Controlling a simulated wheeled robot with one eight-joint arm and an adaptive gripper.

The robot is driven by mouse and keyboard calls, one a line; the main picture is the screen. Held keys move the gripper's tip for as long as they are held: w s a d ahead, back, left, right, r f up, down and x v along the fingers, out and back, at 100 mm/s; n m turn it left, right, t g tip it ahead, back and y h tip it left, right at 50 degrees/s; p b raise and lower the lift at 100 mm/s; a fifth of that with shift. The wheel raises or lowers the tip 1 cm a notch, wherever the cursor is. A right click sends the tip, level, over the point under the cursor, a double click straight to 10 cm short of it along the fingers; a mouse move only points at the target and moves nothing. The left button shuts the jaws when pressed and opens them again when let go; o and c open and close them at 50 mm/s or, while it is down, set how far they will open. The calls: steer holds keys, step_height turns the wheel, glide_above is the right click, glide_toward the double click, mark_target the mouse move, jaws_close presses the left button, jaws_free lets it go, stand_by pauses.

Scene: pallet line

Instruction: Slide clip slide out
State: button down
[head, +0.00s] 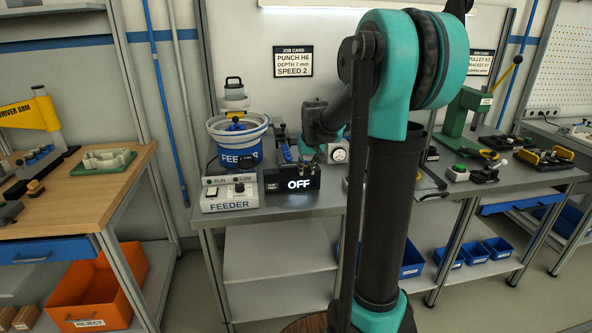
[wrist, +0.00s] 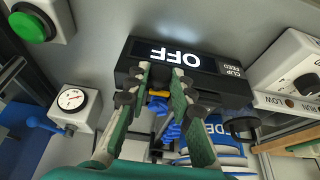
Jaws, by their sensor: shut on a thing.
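The black clip feed unit (wrist: 232,87) has a lit OFF display and appears upside down in the wrist view. In the head view the same unit (head: 272,183) stands at the front of the middle bench. My gripper (wrist: 161,84) has its green fingers closed at the unit, with the dark fingertips just below the display in the picture. The clip slide is what they grip; it is mostly hidden between the fingertips. A yellow piece (wrist: 158,102) and blue clips (wrist: 170,130) show between and behind the fingers. In the head view my arm partly hides this area.
The grey FEEDER control box (head: 229,193) and the blue-banded feeder bowl (head: 238,158) stand left of the unit. A white dial gauge box (wrist: 75,106) and a green button (wrist: 30,27) are at the left in the wrist view. Bare bench lies before the unit.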

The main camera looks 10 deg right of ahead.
steer(key=shift+d, duration=1.45)
steer(key=c, duration=1.3)
jaws_free()
steer(key=shift+d, duration=0.1)
steer(key=v, duration=1.2)
steer(key=shift+s, duration=0.1)
steer(key=s+a+f, duration=0.1)
steer(key=s+f, duration=0.7)
steer(key=s+a+f, duration=0.1)
steer(key=s+f, duration=0.7)
steer(key=s, duration=0.1)
steer(key=s+a+f, duration=0.2)
steer(key=s+f, duration=0.6)
steer(key=s, duration=0.1)
steer(key=shift+s, duration=0.25)
